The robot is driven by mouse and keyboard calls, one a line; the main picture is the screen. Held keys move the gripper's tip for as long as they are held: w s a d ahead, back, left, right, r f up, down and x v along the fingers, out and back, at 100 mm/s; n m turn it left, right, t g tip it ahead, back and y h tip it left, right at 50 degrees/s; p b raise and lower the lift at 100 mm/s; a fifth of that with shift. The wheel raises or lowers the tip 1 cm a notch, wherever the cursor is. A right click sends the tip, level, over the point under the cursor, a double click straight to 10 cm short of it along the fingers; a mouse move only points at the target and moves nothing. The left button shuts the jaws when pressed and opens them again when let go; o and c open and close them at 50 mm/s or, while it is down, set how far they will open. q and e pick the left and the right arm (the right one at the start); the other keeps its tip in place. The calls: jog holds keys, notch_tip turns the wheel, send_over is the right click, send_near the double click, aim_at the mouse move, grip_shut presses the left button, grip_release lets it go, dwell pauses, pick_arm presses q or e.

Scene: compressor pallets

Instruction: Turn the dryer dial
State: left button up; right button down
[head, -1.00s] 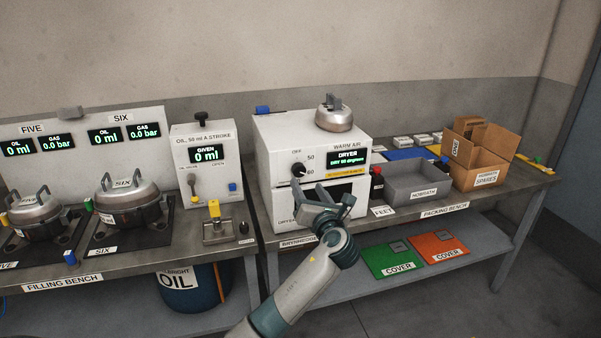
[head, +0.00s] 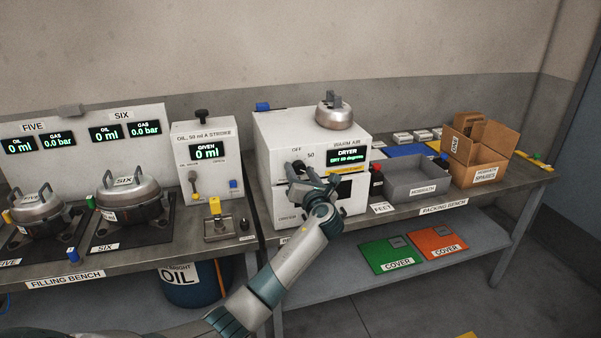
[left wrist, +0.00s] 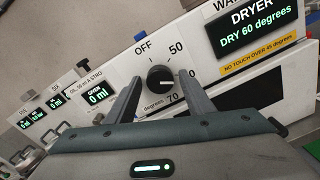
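The dryer (head: 268,150) is a white box on the bench. Its black dial (left wrist: 160,78) has marks OFF, 50 and 70 around it in the left wrist view. The dryer display (left wrist: 252,25) reads "DRY 60 degrees". My left gripper (head: 311,170) is at the dryer front; in the left wrist view its two fingers (left wrist: 158,92) are apart, one on each side of the dial, with a gap visible on the left. I cannot tell whether the right finger touches it. In the head view the gripper partly hides the dial. My right gripper is not in view.
A metal compressor (head: 334,115) stands on top of the dryer. A grey tray (head: 418,190) and a cardboard box (head: 478,165) are to the right on the packing bench. The oil pump unit (head: 200,150) stands to the left. Covers (head: 394,255) lie on the lower shelf.

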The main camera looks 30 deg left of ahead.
pick_arm(q)
jog(key=c, duration=0.8)
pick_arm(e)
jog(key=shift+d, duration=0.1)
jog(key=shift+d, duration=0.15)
